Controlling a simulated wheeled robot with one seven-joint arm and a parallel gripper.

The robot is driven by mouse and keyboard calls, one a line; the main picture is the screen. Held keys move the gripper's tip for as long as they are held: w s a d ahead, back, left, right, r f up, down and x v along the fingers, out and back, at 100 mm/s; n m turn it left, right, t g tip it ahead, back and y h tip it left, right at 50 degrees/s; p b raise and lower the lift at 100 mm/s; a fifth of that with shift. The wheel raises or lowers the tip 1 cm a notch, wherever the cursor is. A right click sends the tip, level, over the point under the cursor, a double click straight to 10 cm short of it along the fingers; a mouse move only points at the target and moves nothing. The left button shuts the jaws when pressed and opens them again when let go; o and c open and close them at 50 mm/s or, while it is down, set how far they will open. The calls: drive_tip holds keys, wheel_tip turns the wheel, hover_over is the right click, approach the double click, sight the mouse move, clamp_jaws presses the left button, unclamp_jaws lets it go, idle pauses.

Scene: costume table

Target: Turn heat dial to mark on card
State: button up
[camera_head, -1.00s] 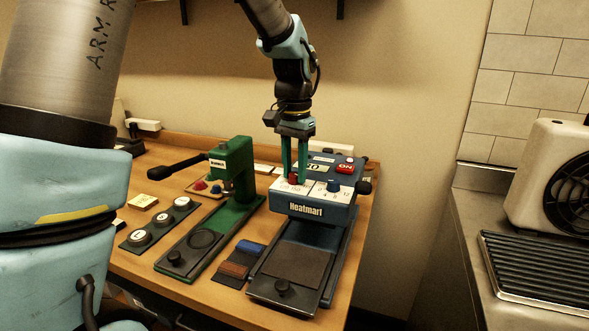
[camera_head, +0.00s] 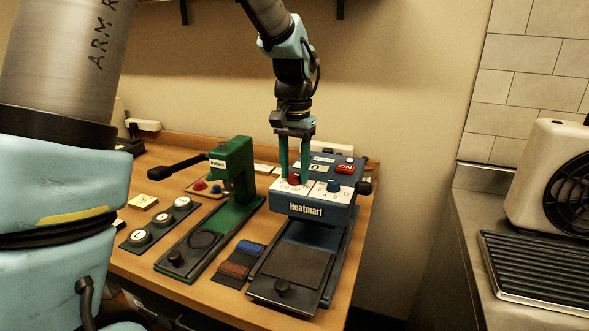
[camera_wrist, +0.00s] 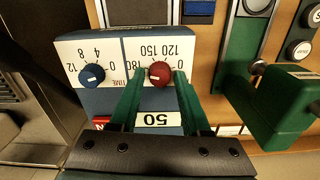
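The red heat dial (camera_head: 294,180) sits on the white panel of the blue Heatmarl press (camera_head: 306,209). The wrist view shows the dial (camera_wrist: 159,74) with the marks 120, 150 and 180 around it, upside down. Its pointer is hard to read. A white card (camera_wrist: 158,119) behind the dial shows "50" upside down; a green finger may hide more of it. My gripper (camera_head: 295,180) points down over the dial, its two green fingers apart. In the wrist view the fingers (camera_wrist: 156,82) stand on either side of the dial, with gaps visible.
A blue time dial (camera_head: 333,186) is close beside the red one. A red ON button (camera_head: 345,168) and a black handle knob (camera_head: 364,187) are to the right. A green press (camera_head: 236,170) stands to the left.

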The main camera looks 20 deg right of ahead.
sight(294, 174)
drive_tip(key=shift+o, duration=1.2)
wheel_tip(294, 174, up, 11)
drive_tip(key=b, duration=0.2)
drive_tip(key=shift+f, duration=0.15)
drive_tip(key=w+a+f+n, duration=0.1)
drive_tip(key=a+f+n, duration=0.1)
drive_tip(key=a+f, duration=0.5)
drive_tip(key=w+a+f+n, duration=0.1)
drive_tip(key=a+f+n, duration=0.25)
drive_tip(key=a, duration=0.75)
drive_tip(key=s+a+f+n, duration=0.1)
drive_tip(key=s+a+f, duration=0.2)
drive_tip(key=a, duration=0.3)
drive_tip(key=s+a+f+n+t, duration=0.1)
drive_tip(key=s+a+f+n, duration=0.1)
drive_tip(key=a, duration=0.4)
wheel_tip(294, 174, down, 3)
drive_tip(key=shift+s+a+r+t, duration=0.2)
drive_tip(key=shift+s+t, duration=0.1)
drive_tip(key=shift+s, duration=0.45)
